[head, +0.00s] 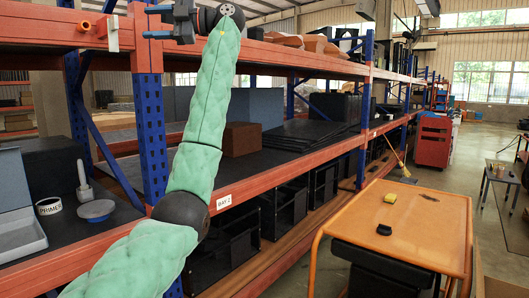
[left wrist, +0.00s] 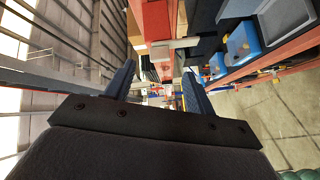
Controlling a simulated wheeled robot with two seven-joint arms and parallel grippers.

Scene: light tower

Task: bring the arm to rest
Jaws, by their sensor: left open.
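My left arm, in a green padded sleeve, reaches up from the bottom left in the head view. Its left gripper (head: 153,21) is level with the top shelf beam, in front of a blue rack post. The two blue fingers stand apart with nothing between them. In the left wrist view the left gripper (left wrist: 158,72) also shows its fingers spread and empty, with shelving beyond. My right gripper is in neither view.
An orange-topped table (head: 420,215) stands right, a red cabinet (head: 433,142) behind. The aisle floor is open.

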